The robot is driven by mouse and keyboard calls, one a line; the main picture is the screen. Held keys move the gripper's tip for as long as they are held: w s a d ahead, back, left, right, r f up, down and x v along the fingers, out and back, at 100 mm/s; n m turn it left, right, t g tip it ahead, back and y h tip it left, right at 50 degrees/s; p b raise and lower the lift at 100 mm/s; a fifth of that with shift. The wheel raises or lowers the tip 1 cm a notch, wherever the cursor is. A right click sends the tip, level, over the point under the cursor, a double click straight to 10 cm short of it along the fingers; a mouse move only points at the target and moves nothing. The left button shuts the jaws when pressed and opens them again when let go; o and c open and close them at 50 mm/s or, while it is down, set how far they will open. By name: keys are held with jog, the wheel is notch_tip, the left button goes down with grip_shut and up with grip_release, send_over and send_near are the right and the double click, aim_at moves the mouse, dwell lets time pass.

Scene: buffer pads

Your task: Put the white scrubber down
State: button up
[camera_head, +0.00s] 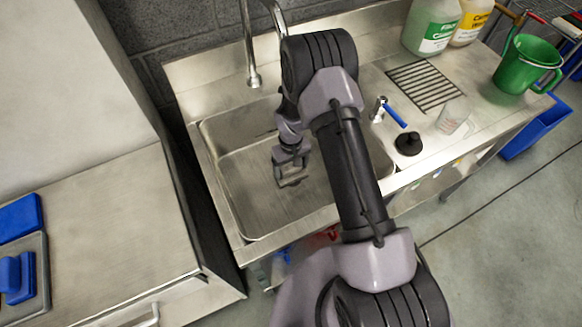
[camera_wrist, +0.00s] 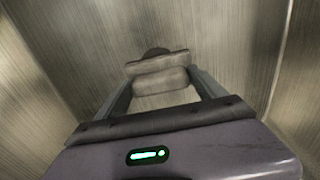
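In the head view my gripper (camera_head: 291,176) hangs down inside the steel sink basin (camera_head: 246,205), and the scrubber is hard to make out there. Behind the scrubber in the wrist view is a dark round spot, perhaps the drain. I cannot tell whether the scrubber touches the basin floor.
The faucet (camera_head: 253,70) rises behind the basin. A blue-handled tap (camera_head: 393,116), a black stopper (camera_head: 408,144), a clear cup (camera_head: 454,116) and a green jug (camera_head: 525,65) stand on the right. Blue scrubbers (camera_head: 17,277) lie on the left counter (camera_head: 120,225).

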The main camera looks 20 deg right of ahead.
aim_at(291, 168)
jog(key=shift+o, duration=0.8)
jog(key=shift+r, duration=0.1)
notch_tip(291, 168, up, 8)
jog(key=p, duration=0.3)
